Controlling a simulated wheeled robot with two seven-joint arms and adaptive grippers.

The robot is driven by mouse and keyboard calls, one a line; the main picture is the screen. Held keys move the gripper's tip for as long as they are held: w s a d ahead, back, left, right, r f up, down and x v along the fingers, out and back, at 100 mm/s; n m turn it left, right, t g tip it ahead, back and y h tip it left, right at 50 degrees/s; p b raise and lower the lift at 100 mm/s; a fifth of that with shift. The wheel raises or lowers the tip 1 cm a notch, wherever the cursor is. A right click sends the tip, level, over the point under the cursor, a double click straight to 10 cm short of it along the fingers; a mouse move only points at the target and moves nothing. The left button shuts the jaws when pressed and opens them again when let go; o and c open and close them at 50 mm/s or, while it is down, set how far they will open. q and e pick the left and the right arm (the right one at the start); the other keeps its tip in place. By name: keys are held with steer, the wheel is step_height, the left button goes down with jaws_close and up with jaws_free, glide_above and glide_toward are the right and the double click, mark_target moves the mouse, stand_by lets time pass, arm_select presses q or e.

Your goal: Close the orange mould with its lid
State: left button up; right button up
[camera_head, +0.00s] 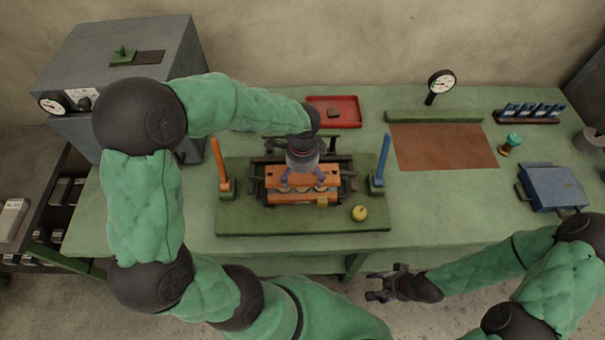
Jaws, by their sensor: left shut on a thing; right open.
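The orange mould (290,198) sits in a dark frame on a green base plate, near the middle of the bench. My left gripper (302,183) reaches down from above and is shut on the orange lid (275,176). The lid is over the mould, roughly lined up with it. I cannot tell whether it touches the mould or hangs just above it. The gripper hides the middle of the lid. My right gripper (380,288) is open and empty, low in front of the bench edge.
An orange post (220,162) and a blue post (383,158) stand either side of the frame. A yellow round piece (359,213) is on the green base plate (240,222). A red tray (347,113) lies behind. A blue box (553,187) is at right. The bench's front right is clear.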

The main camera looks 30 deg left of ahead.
mark_target(302, 191)
arm_select(q)
steer(key=shift+f+b, duration=0.85)
steer(key=shift+f, duration=0.25)
steer(key=shift+f+b, duration=0.8)
steer(key=shift+f, duration=0.6)
steer(key=o, duration=1.4)
steer(key=shift+f, duration=0.1)
step_height(302, 191, up, 12)
steer(key=shift+r, duration=0.1)
